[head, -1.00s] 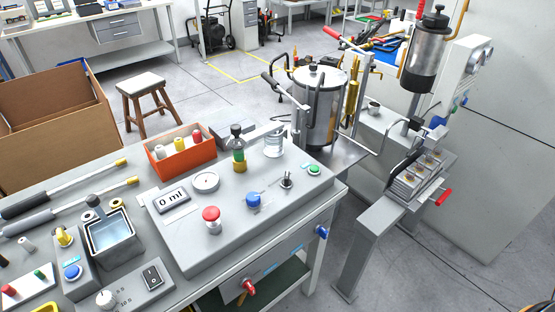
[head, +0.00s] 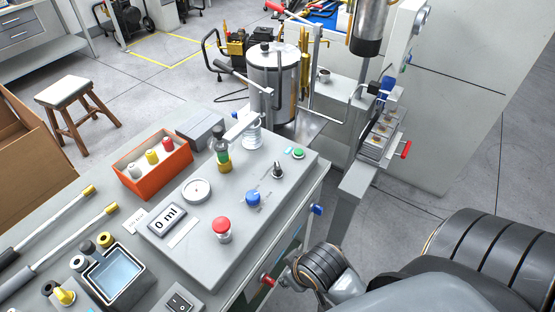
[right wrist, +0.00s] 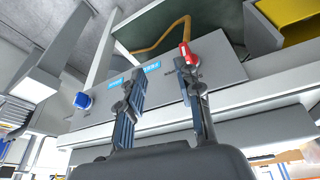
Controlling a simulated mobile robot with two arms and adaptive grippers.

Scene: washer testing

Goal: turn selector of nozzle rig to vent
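The grey rig panel (head: 230,215) on the bench carries a "0 ml" display (head: 167,218), a round gauge (head: 197,190), a red button (head: 222,229), a blue knob (head: 254,198) with marks around it, and a small dark-tipped lever (head: 277,170). I cannot read which control is labelled vent. On the bench front are a red handle (head: 268,281) and a blue knob (head: 317,209). My right gripper (right wrist: 158,68) is open and empty before that front; the red handle (right wrist: 187,52) is just beyond its right fingertip, and the blue knob (right wrist: 83,100) is to the left. My left gripper is out of view.
A steel tank (head: 275,80) and a stand with a red handle (head: 406,149) are at the back right. A water basin (head: 115,275) is at front left.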

